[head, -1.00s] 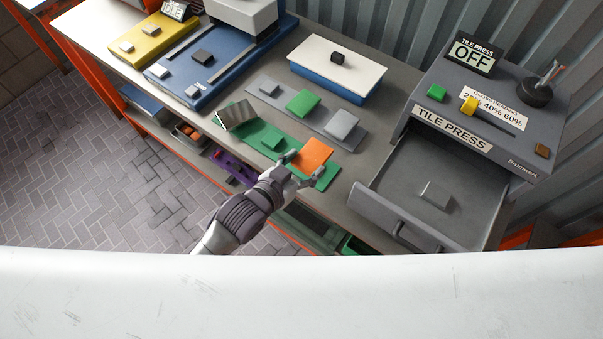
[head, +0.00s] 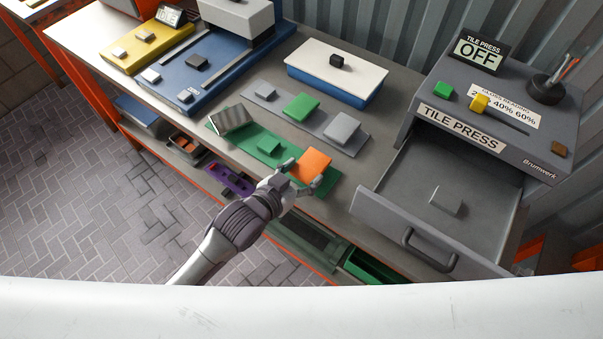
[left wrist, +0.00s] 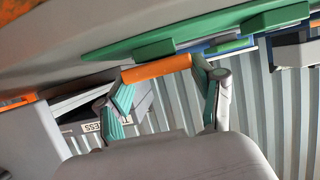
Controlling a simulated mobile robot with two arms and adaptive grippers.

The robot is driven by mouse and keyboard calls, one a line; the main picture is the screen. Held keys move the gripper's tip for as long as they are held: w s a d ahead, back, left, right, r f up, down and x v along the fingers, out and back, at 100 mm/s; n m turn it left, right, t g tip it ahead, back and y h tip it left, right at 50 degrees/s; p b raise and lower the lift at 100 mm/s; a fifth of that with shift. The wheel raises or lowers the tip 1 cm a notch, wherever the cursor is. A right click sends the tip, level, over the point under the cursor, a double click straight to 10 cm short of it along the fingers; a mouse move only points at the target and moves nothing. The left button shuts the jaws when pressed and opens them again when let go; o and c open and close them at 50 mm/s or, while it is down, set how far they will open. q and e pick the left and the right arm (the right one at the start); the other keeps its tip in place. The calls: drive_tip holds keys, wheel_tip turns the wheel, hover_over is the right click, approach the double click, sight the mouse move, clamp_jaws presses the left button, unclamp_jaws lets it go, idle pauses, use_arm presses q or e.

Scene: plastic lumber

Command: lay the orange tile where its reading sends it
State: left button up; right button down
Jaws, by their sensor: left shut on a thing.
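The orange tile (head: 312,165) is at the right end of the green mat (head: 325,187) on the bench. My left gripper (head: 304,185) is shut on the orange tile at its near edge. In the left wrist view the orange tile (left wrist: 157,68) sits between the two fingers, close to the green mat (left wrist: 200,29). I cannot tell whether the tile still touches the mat. The tile press (head: 490,110) shows OFF, with a gloss scale of percentages and a yellow slider (head: 480,102). Its drawer (head: 410,215) is open with a grey tile inside (head: 446,200). My right gripper is not in view.
A grey mat (head: 318,130) behind holds a green and grey tiles. A blue box with a white lid (head: 336,70) stands at the back. A blue device (head: 200,75) and a yellow gauge (head: 140,45) stand at left. A ribbed tile (head: 232,119) leans on the green mat.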

use_arm(q)
drive_tip(key=shift+f, duration=0.2)
drive_tip(key=o, duration=1.2)
drive_tip(key=shift+c, duration=0.2)
drive_tip(key=shift+r, duration=0.1)
drive_tip(key=shift+s+r, duration=0.1)
drive_tip(key=shift+r, duration=0.05)
drive_tip(key=b+v, duration=0.1)
drive_tip(key=v, duration=1)
drive_tip(key=shift+s+a+r, duration=0.2)
drive_tip(key=shift+s+a, duration=0.05)
drive_tip(key=shift+s, duration=0.05)
drive_tip(key=shift+f, duration=0.1)
